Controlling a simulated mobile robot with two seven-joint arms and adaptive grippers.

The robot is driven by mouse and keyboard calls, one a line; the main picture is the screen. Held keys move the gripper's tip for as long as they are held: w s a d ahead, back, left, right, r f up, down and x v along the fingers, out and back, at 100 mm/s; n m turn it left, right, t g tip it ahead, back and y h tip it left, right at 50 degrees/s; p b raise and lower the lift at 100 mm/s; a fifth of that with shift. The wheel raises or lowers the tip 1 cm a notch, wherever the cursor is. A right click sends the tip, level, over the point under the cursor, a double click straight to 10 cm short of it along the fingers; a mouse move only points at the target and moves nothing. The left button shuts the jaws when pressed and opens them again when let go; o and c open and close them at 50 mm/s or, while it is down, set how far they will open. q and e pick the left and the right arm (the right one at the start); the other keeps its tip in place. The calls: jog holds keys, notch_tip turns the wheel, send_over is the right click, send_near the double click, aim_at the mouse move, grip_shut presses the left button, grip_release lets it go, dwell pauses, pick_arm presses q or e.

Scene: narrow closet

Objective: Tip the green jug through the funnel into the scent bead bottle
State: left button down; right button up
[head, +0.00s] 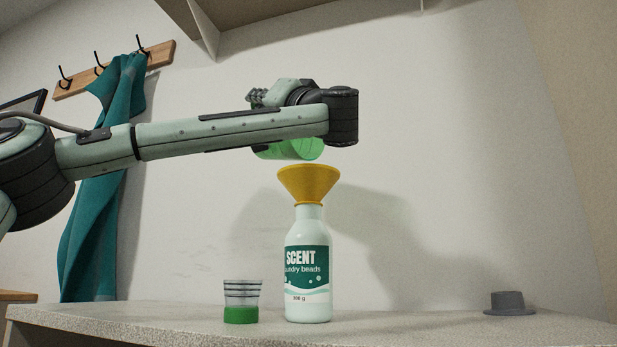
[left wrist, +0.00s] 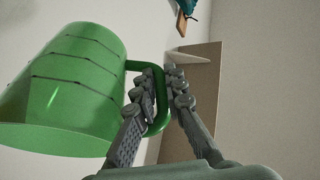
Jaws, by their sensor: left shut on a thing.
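The green jug (head: 290,149) shows partly below my left arm, tilted well over, just above the funnel and apart from it. My arm hides much of it. My left gripper (head: 257,97) is shut on the jug's handle; in the left wrist view the fingers (left wrist: 163,85) close around the handle of the jug (left wrist: 65,85). No stream or beads show leaving the jug. The yellow funnel (head: 308,184) sits upright in the neck of the white scent bead bottle (head: 307,265), which stands upright on the counter. My right gripper is out of view.
A clear cup with a green lower part (head: 243,300) stands left of the bottle on the counter (head: 400,325). A grey cap (head: 509,302) lies at right. A teal cloth (head: 100,190) hangs from a hook rack (head: 115,68). A shelf (head: 290,22) is above.

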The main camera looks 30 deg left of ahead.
pick_arm(q)
jog(key=shift+s+d+r+m+t+y, duration=0.1)
jog(key=shift+d+r+m+t+y, duration=0.1)
jog(key=shift+d+t+y, duration=0.35)
jog(key=shift+s+d+r+m+t+y, duration=0.1)
jog(key=shift+d+r+m+t+y, duration=0.2)
jog(key=shift+d+y, duration=0.35)
dwell(0.8)
jog(key=shift+f+n, duration=0.15)
jog(key=shift+n, duration=0.25)
dwell(5.4)
